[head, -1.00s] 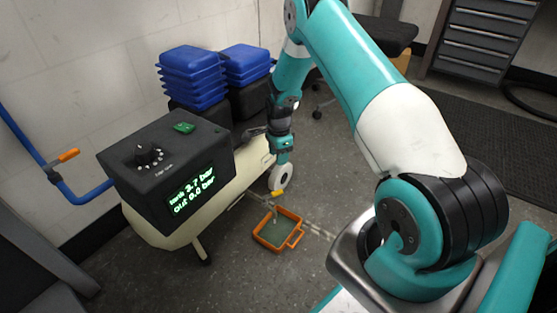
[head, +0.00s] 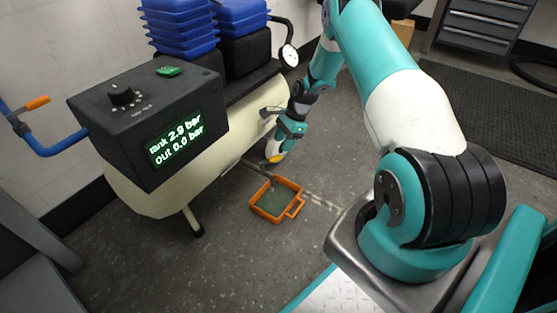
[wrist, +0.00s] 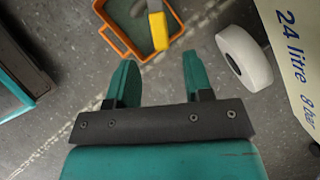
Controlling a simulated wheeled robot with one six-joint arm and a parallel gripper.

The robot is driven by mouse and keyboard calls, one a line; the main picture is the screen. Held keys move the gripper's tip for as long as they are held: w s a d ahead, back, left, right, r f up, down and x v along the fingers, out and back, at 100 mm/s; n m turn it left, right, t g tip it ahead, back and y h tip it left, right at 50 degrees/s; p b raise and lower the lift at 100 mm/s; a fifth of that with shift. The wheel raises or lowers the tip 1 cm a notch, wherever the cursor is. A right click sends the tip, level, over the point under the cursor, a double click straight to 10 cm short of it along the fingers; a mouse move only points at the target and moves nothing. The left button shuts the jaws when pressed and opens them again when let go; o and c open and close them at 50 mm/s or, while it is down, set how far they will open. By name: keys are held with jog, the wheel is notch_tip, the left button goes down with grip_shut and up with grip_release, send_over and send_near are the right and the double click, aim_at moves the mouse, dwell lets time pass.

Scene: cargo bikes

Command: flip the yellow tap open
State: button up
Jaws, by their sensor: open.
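The yellow tap (wrist: 165,43) lies just beyond my fingertips in the wrist view, on a grey pipe end above an orange tray. Its yellow handle slants across the pipe, in line with the gap between my fingers. In the head view a bit of yellow (head: 276,158) shows at my gripper's tip, and the rest of the tap is mostly hidden. My gripper (wrist: 158,62) is open with nothing between its teal fingers; in the head view it hangs low beside the tank's right end (head: 282,143).
The cream tank (head: 150,195) carries a black control box (head: 150,125) reading tank 2.9 bar, out 0.0 bar. The orange tray (head: 296,208) sits on the floor below. A white wheel (wrist: 243,58) is close right of my fingers. Open floor lies to the front.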

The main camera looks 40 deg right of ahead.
aim_at(277, 157)
jog(key=b+x, duration=0.2)
jog(key=x, duration=0.3)
jog(key=shift+a+f, duration=0.1)
jog(key=shift+f, duration=0.2)
grip_shut()
